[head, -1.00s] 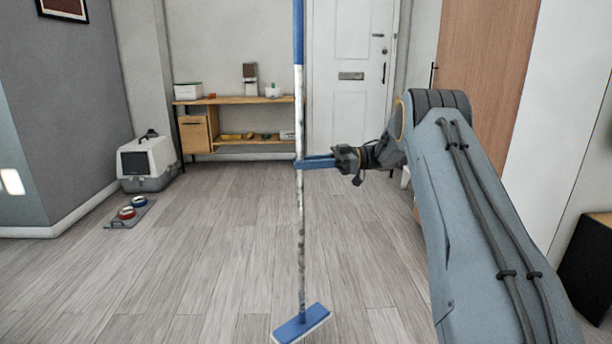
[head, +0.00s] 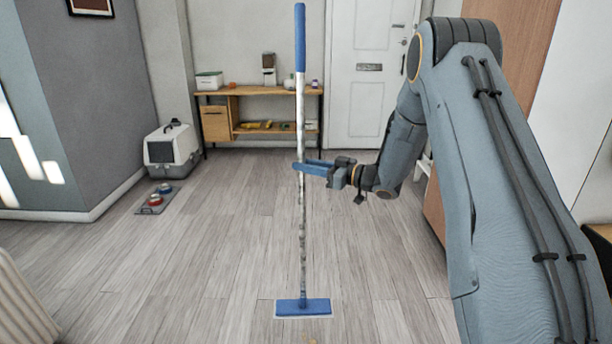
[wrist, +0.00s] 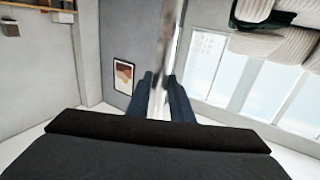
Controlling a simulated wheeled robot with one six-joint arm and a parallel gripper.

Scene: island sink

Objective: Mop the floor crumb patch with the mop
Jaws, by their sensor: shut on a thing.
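The mop has a long blue-topped, mottled white handle (head: 301,110) and stands near upright in the head view. Its flat blue head (head: 303,307), with a pale edge, is low on the wood floor; I cannot tell whether it touches. My gripper (head: 306,167) is shut around the handle at mid-length, coming from the right. In the wrist view the handle (wrist: 168,45) runs between the two dark blue fingers (wrist: 160,92). A tiny orange-brown speck (head: 312,341) shows at the bottom edge of the head view; I cannot tell whether it is the crumb patch.
A pet carrier (head: 171,150) and a mat with bowls (head: 157,199) lie at the left wall. A wooden shelf unit (head: 263,93) and a white door (head: 370,75) stand at the back. A ribbed pale object (head: 22,305) is at lower left. The middle floor is clear.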

